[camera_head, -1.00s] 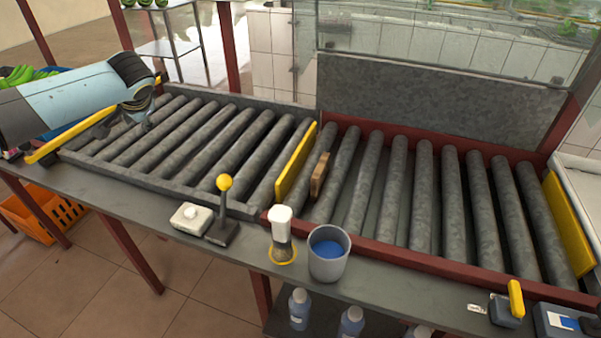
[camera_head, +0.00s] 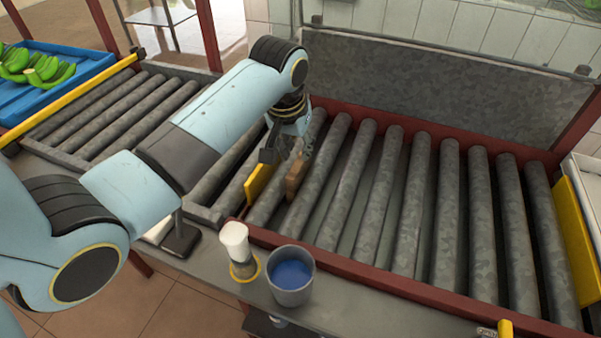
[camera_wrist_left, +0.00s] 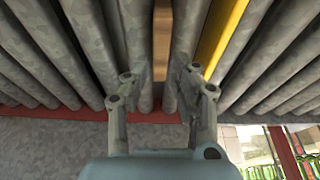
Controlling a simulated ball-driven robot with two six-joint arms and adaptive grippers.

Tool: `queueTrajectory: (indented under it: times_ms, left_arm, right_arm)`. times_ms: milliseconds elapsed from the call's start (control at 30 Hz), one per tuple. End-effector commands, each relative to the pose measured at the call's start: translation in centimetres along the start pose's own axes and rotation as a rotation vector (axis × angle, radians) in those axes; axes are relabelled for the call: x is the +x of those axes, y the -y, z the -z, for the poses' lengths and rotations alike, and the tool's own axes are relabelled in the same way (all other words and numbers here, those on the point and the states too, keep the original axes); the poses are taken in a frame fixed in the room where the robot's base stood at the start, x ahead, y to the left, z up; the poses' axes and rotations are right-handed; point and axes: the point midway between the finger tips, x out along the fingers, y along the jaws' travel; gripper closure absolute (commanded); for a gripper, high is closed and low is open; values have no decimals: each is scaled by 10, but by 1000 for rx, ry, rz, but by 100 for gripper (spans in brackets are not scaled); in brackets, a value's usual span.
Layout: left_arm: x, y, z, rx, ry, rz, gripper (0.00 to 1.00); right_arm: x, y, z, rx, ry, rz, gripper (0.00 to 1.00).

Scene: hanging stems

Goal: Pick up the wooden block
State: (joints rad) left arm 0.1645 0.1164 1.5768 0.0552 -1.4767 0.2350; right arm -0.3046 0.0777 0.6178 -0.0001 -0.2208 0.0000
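The wooden block (camera_head: 296,178) is a small brown piece standing on edge between grey rollers, just right of the yellow bar. In the left wrist view the block (camera_wrist_left: 162,38) shows as a brown strip between two rollers, ahead of the fingers. My left gripper (camera_head: 286,152) is over the rollers at the block's upper end and hides part of it. In the left wrist view the gripper (camera_wrist_left: 162,82) has its fingers apart with nothing held between them. I cannot tell whether a finger touches the block. My right gripper is not in view.
The yellow bar (camera_head: 257,184) stands close left of the block. A grey cup with blue contents (camera_head: 291,275) and a white-topped brush (camera_head: 236,250) stand on the front ledge. A blue tray of green bananas (camera_head: 75,83) is at the left. The rollers to the right are clear.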

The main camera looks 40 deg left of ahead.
Motion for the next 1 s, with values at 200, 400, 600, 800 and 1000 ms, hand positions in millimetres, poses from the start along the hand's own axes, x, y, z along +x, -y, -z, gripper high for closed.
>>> queueTrajectory:
  times_ms: [200,400,600,800,1000]
  left_arm:
    - [19,1,0,0,1,1,74]
    - [49,2,3,1,2,1,74]
    - [66,2,3,1,0,1,74]
    - [66,2,3,1,-1,1,74]
    - [66,3,2,1,-1,1,74]
  right_arm:
    - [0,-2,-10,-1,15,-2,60]
    - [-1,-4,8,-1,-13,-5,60]
    - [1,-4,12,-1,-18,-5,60]
    - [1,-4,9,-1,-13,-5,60]
    - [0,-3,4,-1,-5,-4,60]
